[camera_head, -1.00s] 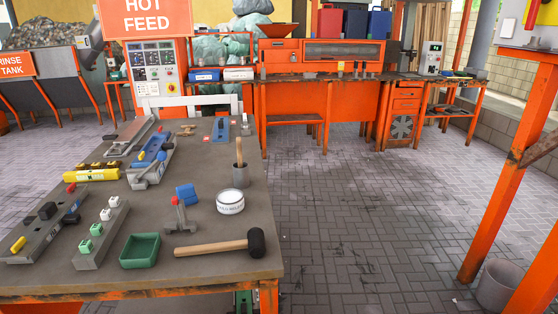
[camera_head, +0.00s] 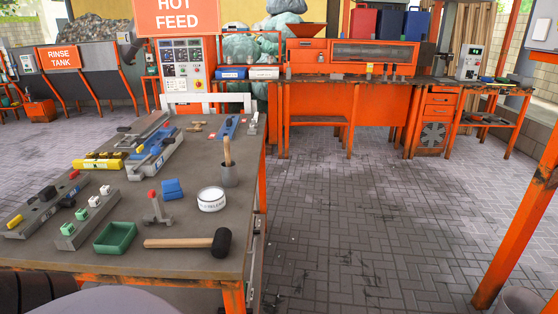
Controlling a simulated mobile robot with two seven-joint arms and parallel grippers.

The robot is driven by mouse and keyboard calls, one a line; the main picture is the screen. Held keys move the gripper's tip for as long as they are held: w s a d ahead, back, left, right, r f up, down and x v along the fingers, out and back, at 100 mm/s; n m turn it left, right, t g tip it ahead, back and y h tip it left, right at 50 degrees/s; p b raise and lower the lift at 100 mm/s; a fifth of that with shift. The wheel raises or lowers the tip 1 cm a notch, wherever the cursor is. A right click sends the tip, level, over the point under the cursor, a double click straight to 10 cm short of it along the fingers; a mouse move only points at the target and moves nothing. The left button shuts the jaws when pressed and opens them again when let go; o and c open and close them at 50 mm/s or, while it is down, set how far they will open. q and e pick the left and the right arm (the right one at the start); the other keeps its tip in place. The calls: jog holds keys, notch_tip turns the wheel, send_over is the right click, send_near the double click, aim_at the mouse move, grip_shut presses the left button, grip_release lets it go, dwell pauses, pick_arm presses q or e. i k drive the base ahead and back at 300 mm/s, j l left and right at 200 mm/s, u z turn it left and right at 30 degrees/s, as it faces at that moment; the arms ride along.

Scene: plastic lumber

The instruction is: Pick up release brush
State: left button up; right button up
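A wooden handle (camera_head: 227,150) stands upright, slightly tilted, in a small grey cup (camera_head: 230,176) near the right edge of the worktable (camera_head: 190,262). It looks like the release brush; its lower end is hidden inside the cup. A white round tin (camera_head: 211,200) with a dark-lettered label stands just in front of the cup, to its left. Neither of my grippers shows in the head view.
A wooden-handled mallet (camera_head: 190,243) lies along the front right of the table. A green tray (camera_head: 115,238), blue blocks (camera_head: 172,188) and a red-topped clamp (camera_head: 156,208) are left of the tin. Open brick floor (camera_head: 340,220) lies right of the table.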

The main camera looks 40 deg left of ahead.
aim_at(226, 141)
jog(key=i+l+z, duration=0.5)
jog(key=i, duration=0.25)
jog(key=i+u, duration=0.35)
jog(key=u, duration=0.15)
jog(key=i+l+u, duration=0.1)
jog(key=i+u, duration=0.2)
jog(key=u, duration=0.2)
jog(key=i+u, duration=0.15)
jog(key=u, duration=0.25)
jog(key=i+u, duration=0.1)
jog(key=u, duration=0.25)
jog(key=i+l+u, duration=0.1)
jog(key=u, duration=0.3)
jog(key=i+u, duration=0.15)
jog(key=u, duration=0.3)
jog(key=i+l+u, duration=0.1)
jog(key=u, duration=0.3)
jog(key=i+l+u, duration=0.15)
jog(key=u, duration=0.3)
jog(key=l+u, duration=0.2)
jog(key=u, duration=0.2)
jog(key=i+l+u, duration=0.15)
jog(key=u, duration=0.3)
